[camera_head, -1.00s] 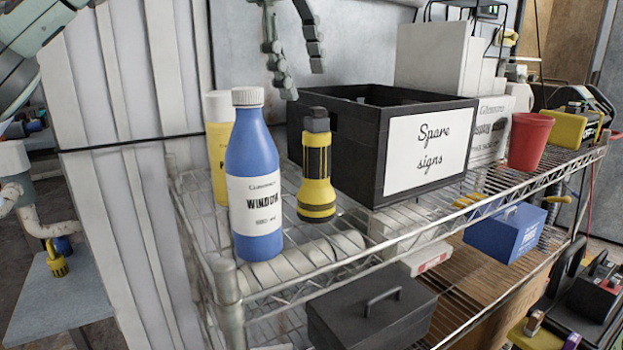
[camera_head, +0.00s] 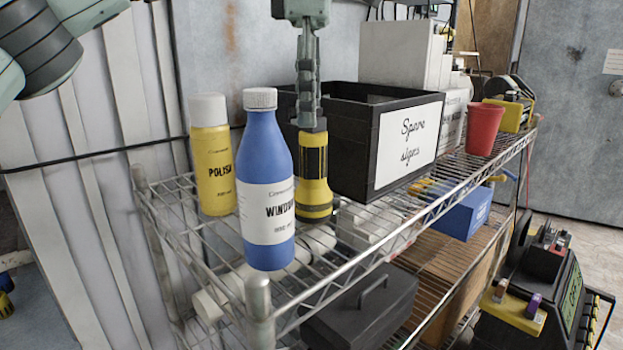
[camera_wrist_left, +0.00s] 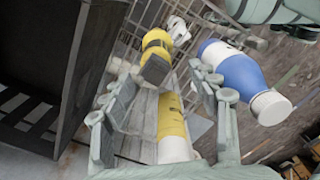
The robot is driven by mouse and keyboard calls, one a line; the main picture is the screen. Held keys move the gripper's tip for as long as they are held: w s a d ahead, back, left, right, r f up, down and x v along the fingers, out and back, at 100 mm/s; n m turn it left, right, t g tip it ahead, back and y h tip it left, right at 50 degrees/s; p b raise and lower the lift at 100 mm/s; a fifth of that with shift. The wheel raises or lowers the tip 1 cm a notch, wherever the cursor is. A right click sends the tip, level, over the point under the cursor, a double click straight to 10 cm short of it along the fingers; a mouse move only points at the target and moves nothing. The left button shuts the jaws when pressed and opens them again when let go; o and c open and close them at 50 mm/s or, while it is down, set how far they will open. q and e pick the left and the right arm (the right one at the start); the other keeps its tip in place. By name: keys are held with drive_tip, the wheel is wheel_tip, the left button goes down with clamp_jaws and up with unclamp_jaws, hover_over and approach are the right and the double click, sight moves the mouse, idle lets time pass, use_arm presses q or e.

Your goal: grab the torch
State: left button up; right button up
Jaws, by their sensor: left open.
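The torch (camera_head: 315,180), yellow and black, stands upright on the top wire shelf, between the blue window cleaner bottle and the black "Spare signs" box. My left gripper (camera_head: 307,118) points down at the torch's top, its fingers seen nearly edge-on and overlapping the torch's dark upper end. In the left wrist view my left gripper (camera_wrist_left: 168,82) is open, and the torch (camera_wrist_left: 157,45) shows in the gap between the fingers, with its black end towards me. I cannot tell whether the fingers touch it. My right gripper is not in view.
The blue bottle (camera_head: 266,200) and yellow polish can (camera_head: 212,165) stand close on the left. The black box (camera_head: 350,150) stands close on the right. A red cup (camera_head: 484,130) is farther right. The wire shelf's front edge (camera_head: 340,280) is clear.

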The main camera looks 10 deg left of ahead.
sight(313, 153)
use_arm(q)
drive_tip(key=f, duration=0.7)
drive_tip(key=shift+w+d+f, duration=0.15)
drive_tip(key=shift+w+f, duration=0.1)
drive_tip(key=shift+f, duration=0.15)
clamp_jaws()
